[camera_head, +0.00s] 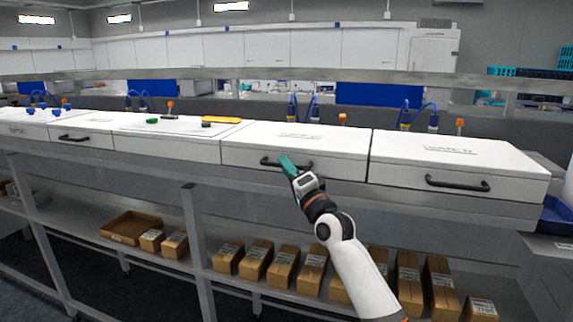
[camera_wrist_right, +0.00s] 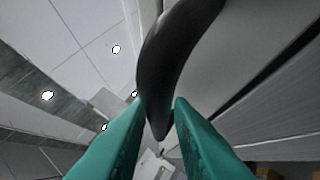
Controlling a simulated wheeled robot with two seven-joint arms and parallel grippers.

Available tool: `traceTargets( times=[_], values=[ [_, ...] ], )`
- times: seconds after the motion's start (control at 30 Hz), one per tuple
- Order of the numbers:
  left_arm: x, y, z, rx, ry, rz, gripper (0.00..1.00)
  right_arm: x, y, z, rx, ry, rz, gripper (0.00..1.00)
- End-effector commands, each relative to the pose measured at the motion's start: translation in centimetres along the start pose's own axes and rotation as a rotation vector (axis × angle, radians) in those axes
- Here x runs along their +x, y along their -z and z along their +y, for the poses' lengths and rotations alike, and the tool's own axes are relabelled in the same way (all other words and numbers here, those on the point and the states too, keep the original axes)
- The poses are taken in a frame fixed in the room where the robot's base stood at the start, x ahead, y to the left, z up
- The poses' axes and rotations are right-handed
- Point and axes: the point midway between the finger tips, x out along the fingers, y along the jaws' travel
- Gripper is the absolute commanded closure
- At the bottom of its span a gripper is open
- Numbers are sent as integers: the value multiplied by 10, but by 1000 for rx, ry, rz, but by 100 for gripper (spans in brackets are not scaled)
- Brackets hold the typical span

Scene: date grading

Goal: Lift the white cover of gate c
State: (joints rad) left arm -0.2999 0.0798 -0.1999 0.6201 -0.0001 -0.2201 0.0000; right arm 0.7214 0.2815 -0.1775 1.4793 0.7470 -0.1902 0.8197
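The white cover (camera_head: 290,145) with faint lettering, too small to read surely, lies closed on the bench, left of another covered box. A black bar handle (camera_head: 268,162) is on its front face. My right gripper (camera_head: 284,161), with teal fingers, is at this handle. In the right wrist view the black handle (camera_wrist_right: 178,50) runs between the two teal fingertips (camera_wrist_right: 160,104), which appear to press on it from both sides. The fingers hide part of the handle in the head view. My left gripper is out of view.
A similar white cover (camera_head: 455,158) with a black handle is to the right. Further left are an open-looking white section (camera_head: 175,127) with green and yellow items and another handled cover (camera_head: 80,133). Several cardboard boxes (camera_head: 284,268) stand on the shelf below.

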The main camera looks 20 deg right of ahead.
Motion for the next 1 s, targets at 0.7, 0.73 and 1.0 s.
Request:
traceTargets(
  times=[0.7, 0.73, 1.0],
  values=[
    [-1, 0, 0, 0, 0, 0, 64, 7, 0, 0, -1, 1, -1, 100],
    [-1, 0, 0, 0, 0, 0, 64, 7, 0, 0, -1, 1, -1, 100],
    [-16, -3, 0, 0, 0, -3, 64, 23, -7, 12, 33, 28, -2, 100]
  ],
)
